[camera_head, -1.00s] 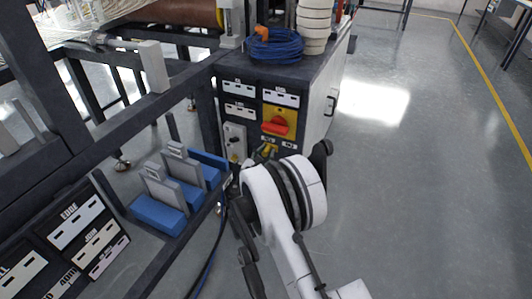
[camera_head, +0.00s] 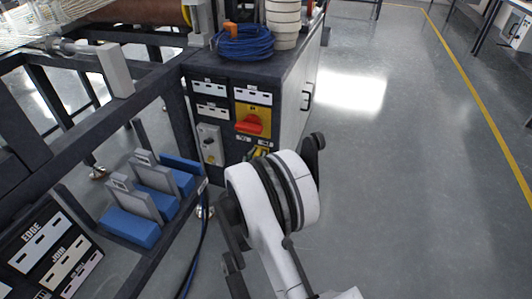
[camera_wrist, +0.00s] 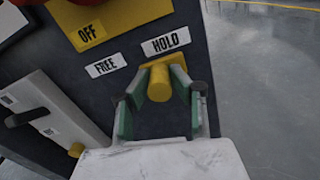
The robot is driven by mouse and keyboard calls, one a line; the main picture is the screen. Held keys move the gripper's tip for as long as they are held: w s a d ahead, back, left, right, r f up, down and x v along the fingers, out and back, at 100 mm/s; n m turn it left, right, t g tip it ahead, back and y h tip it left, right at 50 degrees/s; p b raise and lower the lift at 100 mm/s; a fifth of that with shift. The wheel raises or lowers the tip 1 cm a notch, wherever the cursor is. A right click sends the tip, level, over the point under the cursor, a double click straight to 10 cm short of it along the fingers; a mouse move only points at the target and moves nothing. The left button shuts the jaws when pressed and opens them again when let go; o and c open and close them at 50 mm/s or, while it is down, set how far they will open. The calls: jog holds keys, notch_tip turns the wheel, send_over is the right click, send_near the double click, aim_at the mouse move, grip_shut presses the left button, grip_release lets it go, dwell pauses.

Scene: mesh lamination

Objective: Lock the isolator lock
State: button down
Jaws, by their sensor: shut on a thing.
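The isolator is a red rotary handle (camera_head: 249,125) on a yellow plate (camera_head: 254,108) on the dark cabinet's front. In the wrist view the plate (camera_wrist: 100,27) reads OFF. Below it are a FREE label (camera_wrist: 106,65) and a HOLD label (camera_wrist: 165,40). The yellow isolator lock (camera_wrist: 160,85) sticks out just under the HOLD label. My gripper (camera_wrist: 160,98) is shut on this lock, its green fingers on either side. In the head view my white wrist hides most of my gripper; a bit of yellow and green (camera_head: 258,153) shows above it.
A grey control panel (camera_head: 210,144) with a black lever is left of the isolator. A blue cable coil (camera_head: 245,44) and stacked white rings (camera_head: 283,22) rest on the cabinet. Blue blocks (camera_head: 130,227) stand on the frame at left. Floor on the right is clear.

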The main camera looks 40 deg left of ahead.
jog(key=shift+d+f, duration=0.1)
jog(key=shift+d, duration=0.1)
jog(key=c, duration=1.5)
grip_release()
jog(key=shift+w, duration=0.1)
jog(key=shift+c, duration=0.2)
jog(key=shift+s+d, duration=0.15)
jog(key=shift+s, duration=0.35)
jog(key=v, duration=1.1)
